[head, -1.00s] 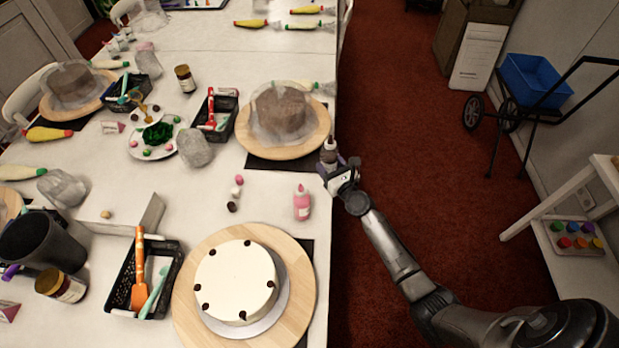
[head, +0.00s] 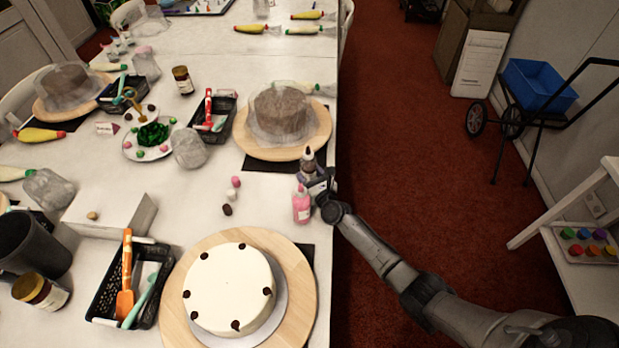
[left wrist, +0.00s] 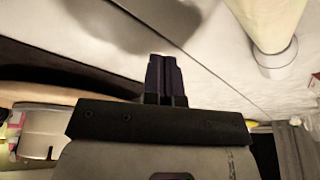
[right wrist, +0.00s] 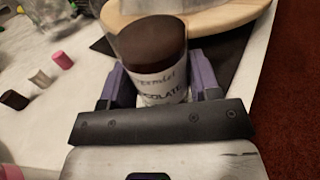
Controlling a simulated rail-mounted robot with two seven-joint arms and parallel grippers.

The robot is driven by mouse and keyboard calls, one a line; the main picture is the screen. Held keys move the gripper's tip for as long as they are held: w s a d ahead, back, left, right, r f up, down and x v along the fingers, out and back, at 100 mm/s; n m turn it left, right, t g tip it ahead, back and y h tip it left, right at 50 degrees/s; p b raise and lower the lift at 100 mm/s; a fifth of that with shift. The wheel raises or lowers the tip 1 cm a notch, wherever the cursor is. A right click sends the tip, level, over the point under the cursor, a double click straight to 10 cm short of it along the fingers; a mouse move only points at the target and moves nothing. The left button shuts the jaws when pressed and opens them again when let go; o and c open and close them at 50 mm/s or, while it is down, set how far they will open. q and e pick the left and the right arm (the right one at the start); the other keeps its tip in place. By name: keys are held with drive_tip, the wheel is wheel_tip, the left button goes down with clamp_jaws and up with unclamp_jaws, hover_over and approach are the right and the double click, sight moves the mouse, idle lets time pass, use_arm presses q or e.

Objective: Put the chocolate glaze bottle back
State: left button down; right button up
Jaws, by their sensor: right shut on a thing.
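The chocolate glaze bottle (head: 308,160) is upright, with a dark nozzle end. My right gripper (head: 314,181) is shut around it, beside and just behind the pink bottle (head: 301,207) near the table's right edge. In the right wrist view the bottle (right wrist: 158,62) has a brown top and a white label reading "chocolate", between the purple fingers (right wrist: 160,88). Its base is hidden there, so I cannot tell whether it touches the table. My left gripper (left wrist: 164,78) shows only in the left wrist view, its fingers together with nothing between them.
A white cake (head: 226,290) with dark dots stands on a wooden turntable (head: 300,280) in front. A covered brown cake (head: 280,112) on another turntable is behind. Small pink, white and brown pieces (head: 231,195) lie left of the pink bottle. A black basket (head: 105,292) holds tools.

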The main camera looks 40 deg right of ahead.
use_arm(q)
drive_tip(key=shift+f, duration=0.1)
drive_tip(key=shift+f, duration=0.15)
use_arm(e)
drive_tip(key=shift+f, duration=0.15)
drive_tip(key=o, duration=0.7)
